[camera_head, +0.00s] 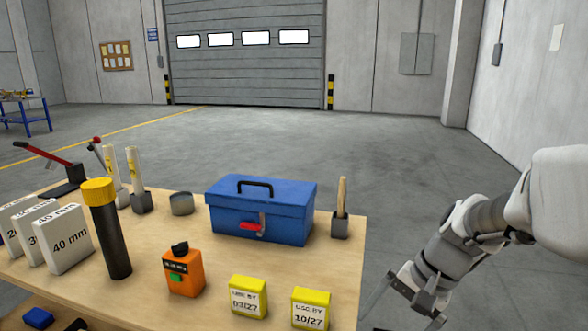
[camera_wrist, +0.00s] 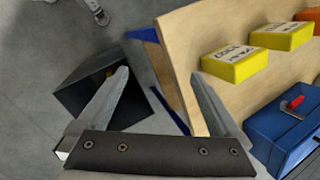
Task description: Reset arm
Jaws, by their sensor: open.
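My gripper (camera_head: 396,300) is at the lower right in the head view, off the right side of the wooden table (camera_head: 345,262). In the wrist view my gripper (camera_wrist: 160,85) shows two spread fingers with nothing between them. The fingers point past the table edge (camera_wrist: 178,62). My arm reaches in from the right, bent downward. The fingertips are partly cut off at the bottom of the head view.
The table holds a blue toolbox (camera_head: 262,212), two yellow boxes (camera_head: 249,296), an orange device (camera_head: 183,272), a black tube with yellow cap (camera_head: 110,235) and white blocks (camera_head: 66,240). A dark open bin (camera_wrist: 85,88) stands on the floor beside the table. Floor behind is clear.

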